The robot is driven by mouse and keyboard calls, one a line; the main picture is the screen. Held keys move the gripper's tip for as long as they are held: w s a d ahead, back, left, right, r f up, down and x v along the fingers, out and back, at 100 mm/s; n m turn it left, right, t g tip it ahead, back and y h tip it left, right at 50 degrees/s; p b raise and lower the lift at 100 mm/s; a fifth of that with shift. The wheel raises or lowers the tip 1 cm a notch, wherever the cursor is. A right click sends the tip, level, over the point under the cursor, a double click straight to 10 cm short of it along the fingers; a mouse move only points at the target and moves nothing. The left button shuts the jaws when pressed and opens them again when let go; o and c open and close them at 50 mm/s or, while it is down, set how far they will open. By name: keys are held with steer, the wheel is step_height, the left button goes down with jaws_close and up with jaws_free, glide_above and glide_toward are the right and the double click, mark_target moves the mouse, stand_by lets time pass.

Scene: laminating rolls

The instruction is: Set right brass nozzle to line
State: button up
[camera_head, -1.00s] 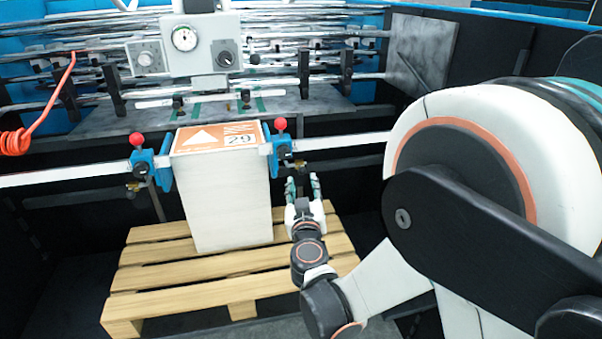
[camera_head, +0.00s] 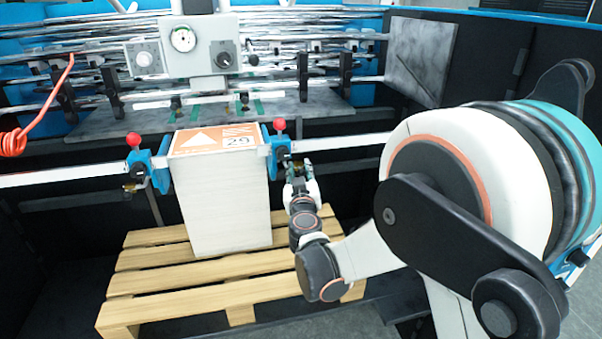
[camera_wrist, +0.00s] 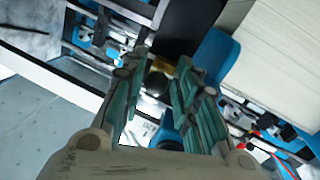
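The right brass nozzle (camera_wrist: 158,78) shows in the wrist view between the tips of my fingers, under the blue clamp (camera_wrist: 212,55). My gripper (camera_wrist: 152,95) is open, with one green-padded finger on each side of the nozzle. I cannot tell whether either finger touches it. In the head view my gripper (camera_head: 299,172) is just below and right of the right blue clamp (camera_head: 279,152) with its red knob, and it mostly hides the nozzle there. The left brass nozzle (camera_head: 133,187) hangs under the left blue clamp (camera_head: 146,168).
A tall white stack (camera_head: 225,205) with an orange label on top stands on a wooden pallet (camera_head: 150,284), close left of my gripper. A white rail (camera_head: 345,146) runs behind it. A gauge panel (camera_head: 190,48) and rollers are above. A coiled red hose (camera_head: 14,142) hangs at left.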

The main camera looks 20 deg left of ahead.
jaws_close()
steer(key=shift+d+f+b, duration=0.15)
steer(key=shift+f+b, duration=0.15)
steer(key=shift+o, duration=2.4)
jaws_free()
steer(key=shift+w, duration=0.1)
steer(key=shift+o, duration=0.9)
steer(key=shift+d+r, duration=0.1)
steer(key=shift+d, duration=0.1)
steer(key=shift+a, duration=0.1)
steer(key=shift+s, duration=0.3)
steer(key=v, duration=1.1)
steer(key=shift+s, duration=0.2)
